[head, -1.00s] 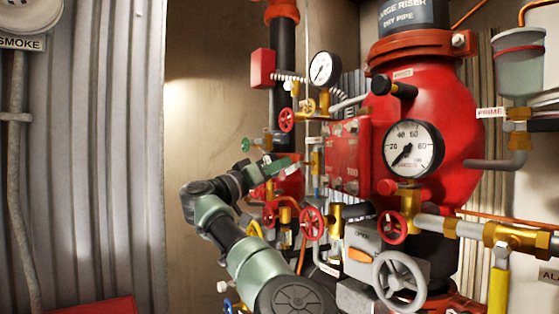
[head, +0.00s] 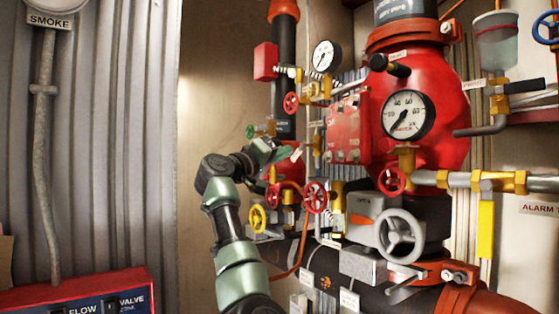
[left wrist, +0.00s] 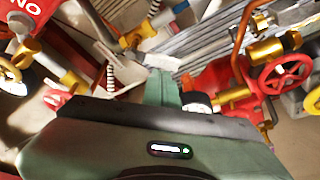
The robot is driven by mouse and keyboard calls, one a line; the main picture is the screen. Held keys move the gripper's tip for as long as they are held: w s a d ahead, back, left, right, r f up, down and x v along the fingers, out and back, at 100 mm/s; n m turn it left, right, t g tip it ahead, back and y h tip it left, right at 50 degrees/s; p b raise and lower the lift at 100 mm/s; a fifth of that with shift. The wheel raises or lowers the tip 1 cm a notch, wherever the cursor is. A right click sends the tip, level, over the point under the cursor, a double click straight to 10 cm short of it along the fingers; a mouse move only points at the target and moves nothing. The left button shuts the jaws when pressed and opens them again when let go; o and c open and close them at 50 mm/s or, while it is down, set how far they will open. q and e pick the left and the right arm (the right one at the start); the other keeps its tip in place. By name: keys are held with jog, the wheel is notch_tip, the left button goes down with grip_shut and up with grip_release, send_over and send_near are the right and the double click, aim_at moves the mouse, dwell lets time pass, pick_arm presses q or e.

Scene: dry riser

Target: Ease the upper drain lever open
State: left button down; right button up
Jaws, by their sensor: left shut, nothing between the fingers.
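My left gripper (head: 288,154) is shut and empty. It is beside the thin pipe left of the red box, close to a small brass valve (head: 315,146). In the left wrist view its green fingers (left wrist: 168,92) point at brass fittings (left wrist: 150,27) and a pale tag-like plate (left wrist: 160,62). I cannot tell whether they touch. No label marks the upper drain lever, and I cannot tell which handle it is; the gripper may hide part of it. My right gripper is not in view.
The red riser (head: 440,90) with its gauge (head: 408,115) stands right of my arm. Red handwheels (head: 315,197), a yellow handwheel (head: 258,218) and a grey wheel (head: 400,236) crowd below. A red panel (head: 80,292) is at lower left. Bare wall lies left of my arm.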

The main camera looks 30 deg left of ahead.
pick_arm(q)
jog(key=n, duration=0.1)
jog(key=f+n, duration=0.1)
jog(key=n, duration=0.1)
jog(key=d+n+y, duration=0.1)
jog(key=shift+w+f+g, duration=0.2)
jog(key=shift+w+g, duration=0.05)
jog(key=shift+g, duration=0.15)
jog(key=n, duration=0.1)
jog(key=d+n, duration=0.1)
jog(key=n, duration=0.1)
jog(key=f+n+g, duration=0.1)
jog(key=shift+s+d+y, duration=0.15)
jog(key=shift+s+y, duration=0.2)
jog(key=shift+y, duration=0.05)
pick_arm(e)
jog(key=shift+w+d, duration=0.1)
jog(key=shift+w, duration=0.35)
pick_arm(q)
jog(key=shift+d, duration=0.15)
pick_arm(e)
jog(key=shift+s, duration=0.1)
